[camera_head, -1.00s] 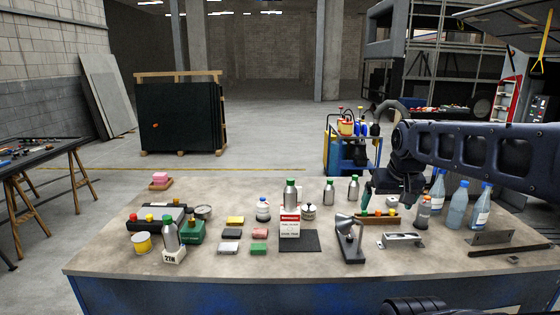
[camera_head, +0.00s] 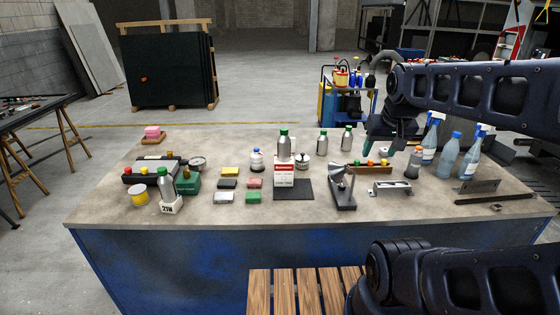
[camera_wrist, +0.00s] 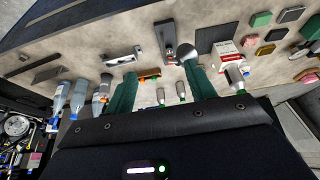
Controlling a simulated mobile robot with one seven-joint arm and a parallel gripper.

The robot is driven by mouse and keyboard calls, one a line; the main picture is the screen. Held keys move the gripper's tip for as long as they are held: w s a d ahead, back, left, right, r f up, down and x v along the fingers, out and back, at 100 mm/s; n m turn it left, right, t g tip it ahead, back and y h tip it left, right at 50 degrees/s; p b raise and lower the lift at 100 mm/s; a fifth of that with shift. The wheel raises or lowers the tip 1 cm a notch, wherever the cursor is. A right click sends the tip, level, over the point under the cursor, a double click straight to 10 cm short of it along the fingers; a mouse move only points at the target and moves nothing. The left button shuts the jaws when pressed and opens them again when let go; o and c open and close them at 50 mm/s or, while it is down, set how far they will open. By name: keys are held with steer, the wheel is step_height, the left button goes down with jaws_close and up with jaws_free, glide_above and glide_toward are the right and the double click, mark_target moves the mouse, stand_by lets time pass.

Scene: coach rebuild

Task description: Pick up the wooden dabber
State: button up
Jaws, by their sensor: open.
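I cannot make out the wooden dabber with certainty. A wooden rack (camera_head: 352,169) with orange, yellow and green tops stands on the right half of the workbench (camera_head: 240,214); it also shows between my fingers in the wrist view (camera_wrist: 149,73). A small brown upright piece (camera_head: 186,172) shows by a green box at the left; what it is stays unclear. My gripper (camera_head: 383,148) hangs over the right back part of the bench, above and behind the rack. Its green fingers are spread, with nothing held between them in the wrist view (camera_wrist: 159,68).
Green-capped bottles, a labelled white box (camera_head: 284,173) and coloured blocks (camera_head: 254,196) fill the middle. The bench's front strip is mostly clear.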

steer(key=w+a+m+g, duration=0.15)
steer(key=w+a, duration=0.35)
steer(key=w, duration=0.8)
steer(key=w+a+m+g, duration=0.1)
steer(key=w+a+m, duration=0.25)
steer(key=w, duration=0.85)
steer(key=w+a+f+m, duration=0.1)
steer(key=w+a+f, duration=0.4)
steer(key=w+a+f+m+g, duration=0.1)
steer(key=w+a+f, duration=0.5)
steer(key=w+a+f+m+g, duration=0.1)
steer(key=w+a+f+m, duration=0.1)
steer(key=w+a+f, duration=0.3)
steer(key=shift+w+a+f, duration=0.25)
steer(key=shift+w+f, duration=0.35)
steer(key=shift+w, duration=0.15)
steer(key=shift+a+f, duration=0.15)
steer(key=shift+f, duration=0.35)
steer(key=f, duration=1)
steer(key=shift+d+f, duration=0.1)
steer(key=shift+d, duration=0.1)
steer(key=c, duration=1)
